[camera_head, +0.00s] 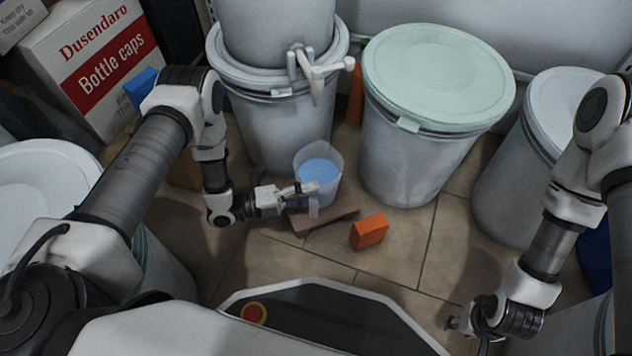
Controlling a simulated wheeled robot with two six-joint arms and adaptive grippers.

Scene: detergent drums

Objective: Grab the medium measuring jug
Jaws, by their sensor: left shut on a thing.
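A clear measuring jug (328,159) with blue liquid in it stands upright in the middle, under the drum with the tap. It appears to rest on or just above a small brown board (330,219) on the tiled floor. My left gripper (312,200) reaches in from the left and is shut at the jug's near side, around its handle as far as I can see. The fingers partly hide that side. My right gripper (456,323) hangs low at the lower right, away from the jug. Its fingers are too small and hidden to judge.
A stacked drum with a white tap (318,72) stands behind the jug. A green-lidded drum (438,75) and another white drum (510,180) stand to the right. An orange block (369,232) lies on the floor. A bottle caps box (90,62) is at upper left.

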